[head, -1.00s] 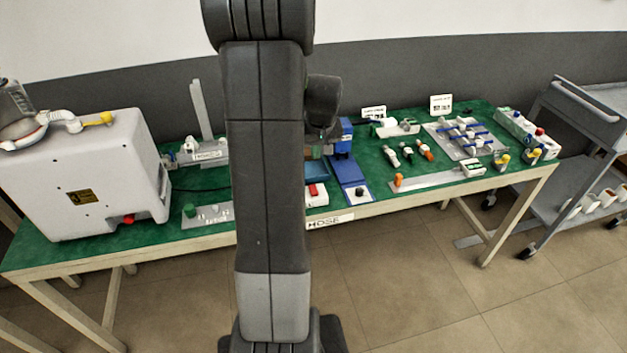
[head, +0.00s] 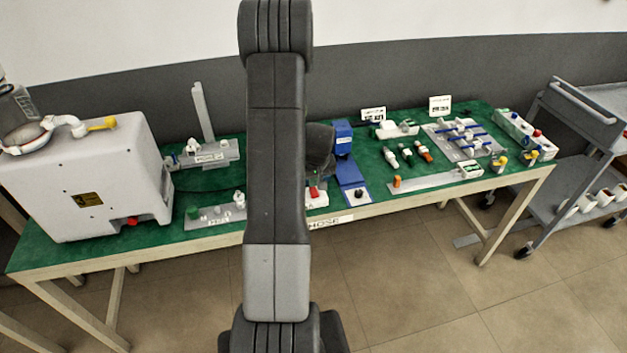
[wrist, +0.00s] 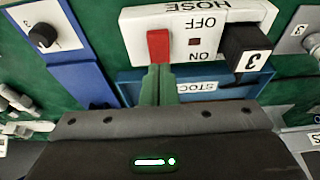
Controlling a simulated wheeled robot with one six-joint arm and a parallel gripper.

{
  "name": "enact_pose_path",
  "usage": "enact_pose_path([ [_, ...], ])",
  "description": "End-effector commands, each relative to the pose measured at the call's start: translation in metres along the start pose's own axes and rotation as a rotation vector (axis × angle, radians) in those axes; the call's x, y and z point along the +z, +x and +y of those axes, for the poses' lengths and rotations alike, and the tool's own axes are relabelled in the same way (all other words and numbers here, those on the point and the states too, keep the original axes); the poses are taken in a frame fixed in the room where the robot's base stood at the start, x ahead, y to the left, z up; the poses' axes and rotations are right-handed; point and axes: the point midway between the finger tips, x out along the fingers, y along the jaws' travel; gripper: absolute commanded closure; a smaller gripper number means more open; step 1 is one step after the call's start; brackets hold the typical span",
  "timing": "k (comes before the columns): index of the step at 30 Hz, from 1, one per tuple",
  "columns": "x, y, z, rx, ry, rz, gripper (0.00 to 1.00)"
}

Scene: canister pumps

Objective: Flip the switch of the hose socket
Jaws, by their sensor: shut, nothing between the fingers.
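The hose socket (wrist: 130,22) is a white block lettered HOSE, upside down in the wrist view. Its red switch (wrist: 158,45) sits beside the OFF and ON marks, with a small dark red window between them. A black plug (wrist: 246,50) marked 3 sits at the socket's right end. My gripper's green fingers (wrist: 159,82) are closed together, with tips right at the switch's lower edge; I cannot tell whether they touch. In the head view the socket (head: 317,200) and its red switch (head: 314,191) show beside my arm, which hides the fingers.
A blue stand (head: 352,175) with a black knob (wrist: 43,35) is close beside the socket. A blue STOCK tray (wrist: 225,88) lies by the fingers. A large white canister unit (head: 90,180) stands at the left. Valves and fittings fill the table's right part.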

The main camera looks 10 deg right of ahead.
Motion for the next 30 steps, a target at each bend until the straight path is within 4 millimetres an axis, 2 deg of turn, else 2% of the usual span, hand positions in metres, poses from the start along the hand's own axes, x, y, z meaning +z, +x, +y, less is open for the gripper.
enact_pose_path([
  [4,0.002,0.007,0.000,0.000,0.001,-0.001,1.00],
  [17,0.003,0.009,0.000,0.000,0.001,0.001,1.00],
  [23,0.003,0.018,0.000,0.001,0.000,0.002,1.00],
  [30,0.003,0.013,0.000,0.000,0.001,-0.001,1.00],
])
